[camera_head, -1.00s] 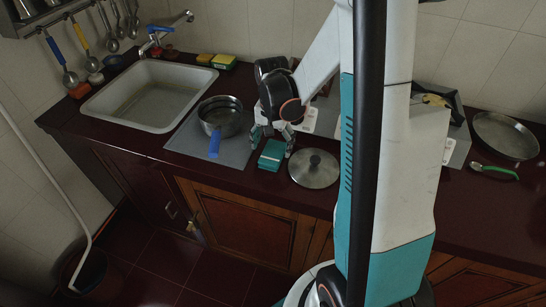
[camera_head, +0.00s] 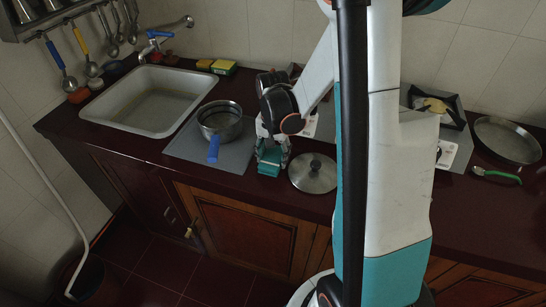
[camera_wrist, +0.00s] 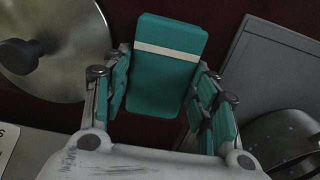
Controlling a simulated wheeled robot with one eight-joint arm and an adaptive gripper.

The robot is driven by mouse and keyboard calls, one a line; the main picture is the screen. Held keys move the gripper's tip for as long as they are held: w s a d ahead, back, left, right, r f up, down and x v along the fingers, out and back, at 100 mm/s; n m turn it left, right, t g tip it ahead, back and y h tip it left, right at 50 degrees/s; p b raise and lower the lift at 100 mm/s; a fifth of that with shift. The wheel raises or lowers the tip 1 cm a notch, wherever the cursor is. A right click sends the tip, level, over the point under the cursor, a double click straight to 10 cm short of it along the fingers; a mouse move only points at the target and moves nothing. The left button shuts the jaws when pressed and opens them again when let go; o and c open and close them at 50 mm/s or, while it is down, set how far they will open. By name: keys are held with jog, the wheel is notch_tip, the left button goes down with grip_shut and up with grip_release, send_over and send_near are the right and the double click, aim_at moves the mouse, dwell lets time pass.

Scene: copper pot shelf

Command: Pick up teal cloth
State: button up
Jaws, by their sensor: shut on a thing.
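The teal cloth (camera_wrist: 170,62) is a folded, block-like bundle with a pale band across it, seen in the wrist view between the teal-padded fingers of my gripper (camera_wrist: 160,92). In the head view the cloth (camera_head: 269,168) is at the counter's front edge, right of the grey mat. My gripper (camera_head: 272,152) comes down over it from above and is shut on it. The fingers hide part of the cloth in the head view. I cannot tell whether it is clear of the counter.
A metal pan with a blue handle (camera_head: 221,121) stands on the grey mat (camera_head: 187,147) to the left. A round metal lid (camera_head: 312,174) lies close on the right. The sink (camera_head: 150,98) is farther left. A wide pan (camera_head: 506,140) and a green-handled utensil (camera_head: 497,174) lie at the far right.

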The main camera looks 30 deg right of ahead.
aim_at(273, 156)
notch_tip(273, 156, up, 20)
jog(key=p, duration=0.6)
jog(key=shift+p, duration=0.35)
jog(key=o, duration=0.5)
jog(key=c, duration=0.4)
